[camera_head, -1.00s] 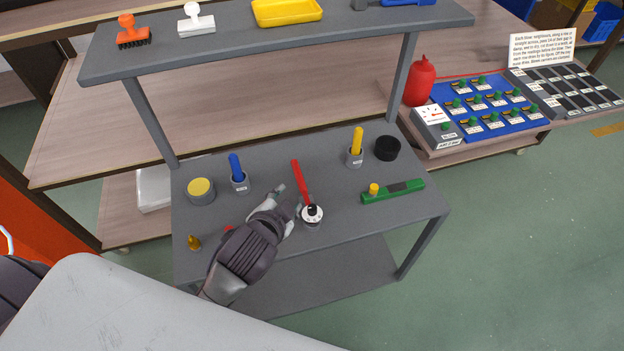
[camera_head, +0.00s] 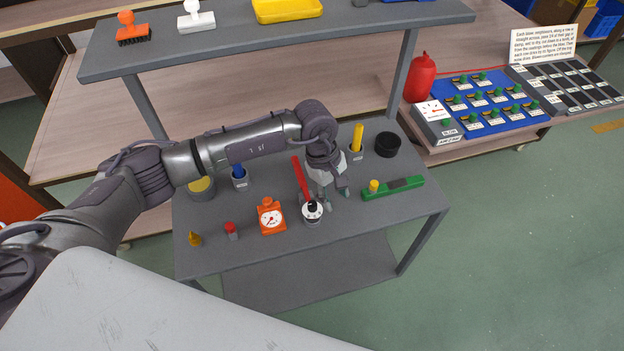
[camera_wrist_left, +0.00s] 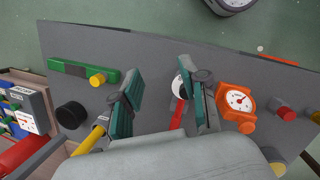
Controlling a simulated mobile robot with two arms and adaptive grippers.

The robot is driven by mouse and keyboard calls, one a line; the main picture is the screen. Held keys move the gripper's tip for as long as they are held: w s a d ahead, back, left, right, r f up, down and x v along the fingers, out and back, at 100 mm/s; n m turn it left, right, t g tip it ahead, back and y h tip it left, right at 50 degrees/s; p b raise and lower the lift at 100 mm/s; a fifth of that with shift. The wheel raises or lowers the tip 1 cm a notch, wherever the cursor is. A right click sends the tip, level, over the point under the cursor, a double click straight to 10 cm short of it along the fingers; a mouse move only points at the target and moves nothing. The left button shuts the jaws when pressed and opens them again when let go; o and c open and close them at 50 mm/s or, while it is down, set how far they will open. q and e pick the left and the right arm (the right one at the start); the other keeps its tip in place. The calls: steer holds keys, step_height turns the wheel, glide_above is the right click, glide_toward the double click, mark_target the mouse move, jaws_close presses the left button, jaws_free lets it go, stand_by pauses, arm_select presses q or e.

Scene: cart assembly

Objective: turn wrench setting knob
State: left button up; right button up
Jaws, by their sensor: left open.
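The wrench has a red handle (camera_head: 300,175) and lies on the grey cart. At its near end is a round white dial with a black setting knob (camera_head: 312,207). My left gripper (camera_head: 336,199) is open and empty, pointing down just right of the wrench. In the left wrist view, the open fingers (camera_wrist_left: 161,82) have the red handle (camera_wrist_left: 178,114) between them in the picture, and the white dial (camera_wrist_left: 180,86) is partly hidden behind the right finger. I cannot tell whether a finger touches it. The right gripper is not in view.
An orange gauge (camera_head: 271,216) stands left of the dial. A green bar with a yellow knob (camera_head: 393,189) lies to the right. A yellow-handled tool in a cup (camera_head: 357,140) and a black cylinder (camera_head: 388,145) stand behind. The cart's upper shelf (camera_head: 230,42) overhangs the back.

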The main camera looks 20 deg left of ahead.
mark_target(313, 204)
arm_select(q)
steer(key=a+y, duration=0.1)
steer(key=a, duration=0.1)
steer(key=w+a+y, duration=0.1)
steer(key=a, duration=0.3)
steer(key=shift+w+r+m+y, duration=0.1)
steer(key=shift+w+m+y, duration=0.2)
steer(key=shift+w+y, duration=0.1)
step_height(313, 204, down, 9)
steer(key=b, duration=0.4)
steer(key=shift+s+d, duration=0.15)
steer(key=shift+r, duration=0.15)
steer(key=shift+c, duration=1.1)
steer(key=c, duration=0.4)
steer(key=n, duration=0.6)
steer(key=shift+c, duration=0.2)
steer(key=n, duration=1.1)
steer(key=o, duration=0.9)
steer(key=shift+n, duration=0.4)
